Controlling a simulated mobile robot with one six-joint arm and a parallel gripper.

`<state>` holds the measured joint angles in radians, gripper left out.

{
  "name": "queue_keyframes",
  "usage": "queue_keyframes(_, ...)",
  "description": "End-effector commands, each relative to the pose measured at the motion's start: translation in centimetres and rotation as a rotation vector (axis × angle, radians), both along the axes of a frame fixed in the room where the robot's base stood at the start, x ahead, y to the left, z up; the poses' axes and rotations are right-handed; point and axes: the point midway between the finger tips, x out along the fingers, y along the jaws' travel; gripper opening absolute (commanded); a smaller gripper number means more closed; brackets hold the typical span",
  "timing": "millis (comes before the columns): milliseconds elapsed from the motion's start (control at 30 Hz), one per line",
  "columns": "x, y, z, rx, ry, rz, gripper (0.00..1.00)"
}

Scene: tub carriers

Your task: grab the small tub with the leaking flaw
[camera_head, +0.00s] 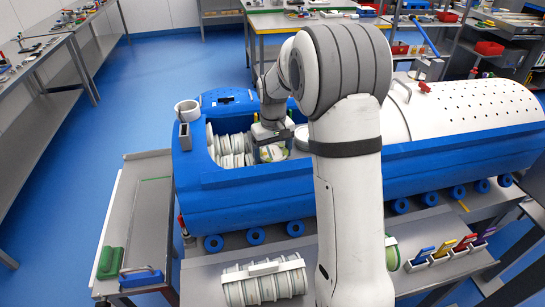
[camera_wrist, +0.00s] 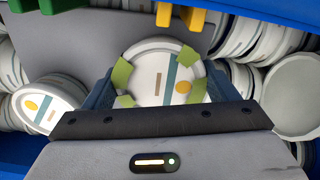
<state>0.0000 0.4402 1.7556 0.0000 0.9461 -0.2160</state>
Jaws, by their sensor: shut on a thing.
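A small round tub (camera_wrist: 165,68) with a white lid is between the jaws of my gripper (camera_wrist: 158,88). Its lid has a teal stripe, a yellow oval and a tan bar, and light green patches at several places on its rim. In the head view my gripper (camera_head: 268,134) points down into the open bay of the blue locomotive-shaped body (camera_head: 240,192), with the tub (camera_head: 272,153) under it. Other tubs lie in rows around it, one with a yellow oval (camera_wrist: 45,108) at left and one plain (camera_wrist: 292,95) at right. The held tub's underside is hidden.
The bay's blue walls stand close around my gripper. A white cup (camera_head: 187,106) sits at the bay's left corner. In front are a ribbed carrier (camera_head: 264,282) with a handle and a rack of coloured tags (camera_head: 450,250). The left side bench (camera_head: 140,210) is mostly clear.

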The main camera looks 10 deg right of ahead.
Motion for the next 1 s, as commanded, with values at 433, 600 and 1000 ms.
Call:
queue_keyframes(433,0.0,0.1,0.1,0.0,-0.001,0.001,0.52)
queue_keyframes(600,0.1,0.1,1.1,0.0,-0.005,0.001,0.52)
queue_keyframes(1000,0.1,0.1,8.5,0.0,-0.003,0.002,0.52)
